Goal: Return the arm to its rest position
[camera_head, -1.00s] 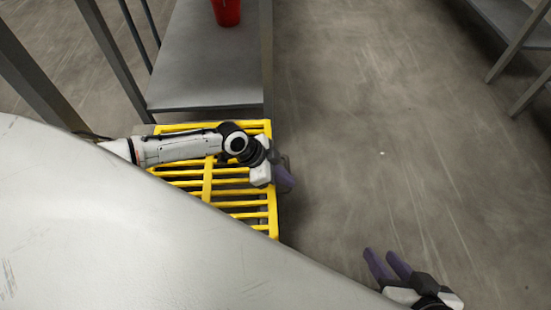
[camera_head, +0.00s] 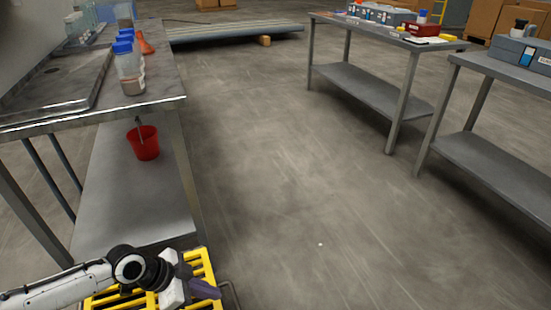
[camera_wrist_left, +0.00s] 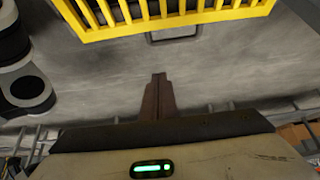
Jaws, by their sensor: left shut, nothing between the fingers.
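My left arm comes in from the lower left in the head view. Its gripper (camera_head: 206,290) is shut and empty, with purple fingers pointing right. It is over the right side of a yellow slatted grate (camera_head: 205,264). In the left wrist view the shut fingers (camera_wrist_left: 158,80) point toward the grate's yellow edge (camera_wrist_left: 180,24), with bare floor between them. My right gripper is not in view now.
A metal bench (camera_head: 160,88) at left carries blue-capped bottles (camera_head: 130,72) and an orange cone-shaped item (camera_head: 145,44). A red bucket (camera_head: 144,145) is on its lower shelf. Two tables (camera_head: 395,35) (camera_head: 500,68) stand at right. The floor (camera_head: 290,170) between is clear.

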